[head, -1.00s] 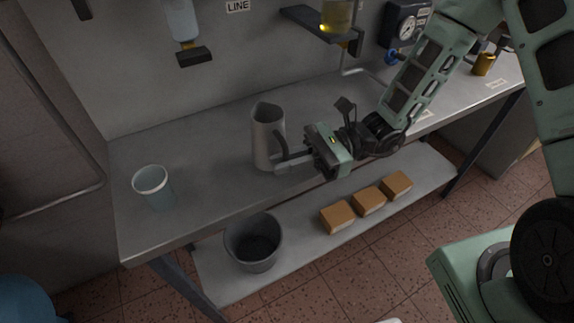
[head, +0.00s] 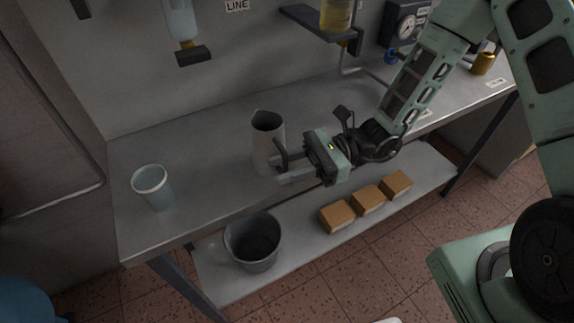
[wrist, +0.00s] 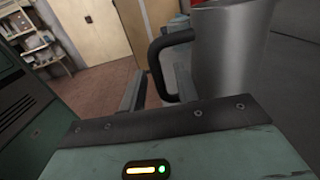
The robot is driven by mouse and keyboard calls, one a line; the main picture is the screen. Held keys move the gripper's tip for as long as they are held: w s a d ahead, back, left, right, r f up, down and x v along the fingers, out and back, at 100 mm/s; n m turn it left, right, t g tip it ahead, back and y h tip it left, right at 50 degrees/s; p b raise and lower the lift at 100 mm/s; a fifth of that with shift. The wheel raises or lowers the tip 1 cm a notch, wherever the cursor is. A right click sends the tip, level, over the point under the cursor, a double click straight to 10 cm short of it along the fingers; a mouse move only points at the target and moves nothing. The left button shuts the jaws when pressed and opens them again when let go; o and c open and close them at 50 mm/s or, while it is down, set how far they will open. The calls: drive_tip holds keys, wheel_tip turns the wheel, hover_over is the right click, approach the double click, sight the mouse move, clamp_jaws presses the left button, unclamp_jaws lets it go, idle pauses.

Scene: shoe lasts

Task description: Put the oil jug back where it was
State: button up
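The oil jug (head: 264,150) is a grey metal jug with a dark handle (head: 283,154) on its right side. It stands upright on the grey bench, left of the middle. My gripper (head: 284,175) is at the handle, reaching in from the right. In the wrist view the jug (wrist: 232,50) fills the upper right, and its black handle (wrist: 156,65) lies between my two fingers (wrist: 160,85). The fingers look apart, with a gap beside the handle. The jug's far side and part of its base are hidden.
A pale blue cup (head: 153,187) stands left on the bench (head: 210,190). Below are a grey bucket (head: 235,245) and several brown boxes (head: 368,200) on the lower shelf. A wall shelf (head: 305,18) holds a yellow-filled container (head: 336,14). A gold can (head: 483,63) stands far right.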

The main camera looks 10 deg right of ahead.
drive_tip(key=w+d+b, duration=0.2)
drive_tip(key=d, duration=1)
drive_tip(key=s+a+r+n+t+h, duration=0.1)
drive_tip(key=s+a+r+n+h, duration=0.2)
drive_tip(key=s+n+h, duration=0.5)
drive_tip(key=s+a+r+n+t+h, duration=0.1)
drive_tip(key=s+a+r+n+h, duration=0.2)
drive_tip(key=n, duration=1.2)
drive_tip(key=s+r+h, duration=0.2)
drive_tip(key=s+h, duration=0.3)
drive_tip(key=h, duration=0.1)
drive_tip(key=shift+a+n+t, duration=0.2)
drive_tip(key=shift+n+t, duration=0.2)
drive_tip(key=shift+r, duration=0.1)
wheel_tip(320, 180, up, 2)
drive_tip(key=shift+p, duration=1.25)
